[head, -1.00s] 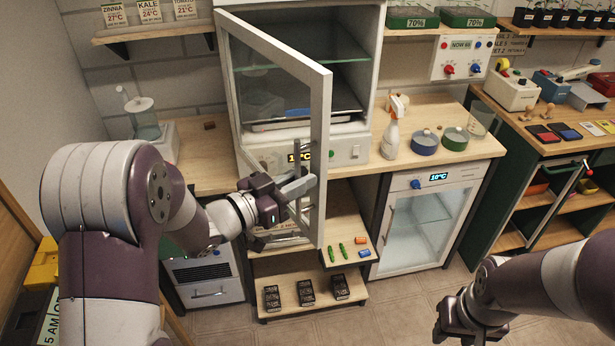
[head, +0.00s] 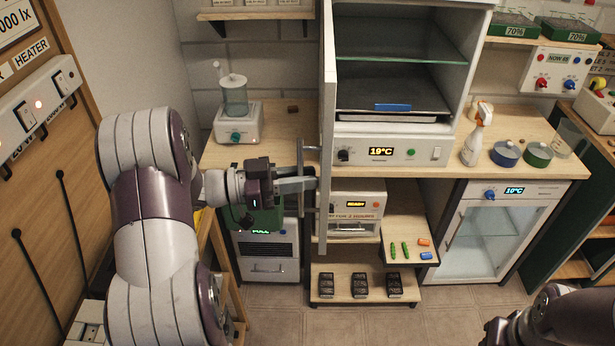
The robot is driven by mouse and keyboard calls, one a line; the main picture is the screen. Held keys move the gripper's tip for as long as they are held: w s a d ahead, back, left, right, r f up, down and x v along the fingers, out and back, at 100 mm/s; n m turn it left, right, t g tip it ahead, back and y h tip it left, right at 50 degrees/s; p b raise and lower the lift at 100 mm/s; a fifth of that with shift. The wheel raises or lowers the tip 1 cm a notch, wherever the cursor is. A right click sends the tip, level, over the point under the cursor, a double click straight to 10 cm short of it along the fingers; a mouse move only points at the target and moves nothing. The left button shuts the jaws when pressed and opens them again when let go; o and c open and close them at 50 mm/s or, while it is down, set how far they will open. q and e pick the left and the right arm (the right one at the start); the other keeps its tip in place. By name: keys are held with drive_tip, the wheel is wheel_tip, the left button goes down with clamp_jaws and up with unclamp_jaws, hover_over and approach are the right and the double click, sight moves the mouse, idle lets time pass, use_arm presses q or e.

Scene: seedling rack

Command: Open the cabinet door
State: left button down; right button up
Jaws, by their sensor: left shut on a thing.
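The white-framed cabinet door (head: 328,110) stands wide open, seen almost edge-on, swung out toward me on the left side of the white cabinet (head: 395,128). Inside are a glass shelf and a dark tray with a blue item. My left gripper (head: 305,184) is shut on the door handle (head: 302,158), on the door's left face. The fingers hide part of the handle. My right gripper (head: 492,334) shows only partly at the bottom right, away from the door; its fingertips are not clear.
A dispenser (head: 236,115) stands on the counter left of the door. A spray bottle (head: 475,138) and two round pots (head: 506,153) stand to the right. A small glass-fronted fridge (head: 492,235) is below. A switch panel (head: 38,110) is on the left wall.

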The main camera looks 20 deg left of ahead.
use_arm(q)
drive_tip(key=shift+w+r, duration=0.1)
drive_tip(key=shift+r, duration=0.15)
drive_tip(key=c, duration=1.3)
unclamp_jaws()
drive_tip(key=shift+f, duration=0.1)
drive_tip(key=b+v, duration=0.3)
drive_tip(key=v, duration=0.9)
drive_tip(key=shift+s+a+b, duration=0.25)
drive_tip(key=shift+a+b, duration=0.05)
drive_tip(key=shift+b, duration=0.1)
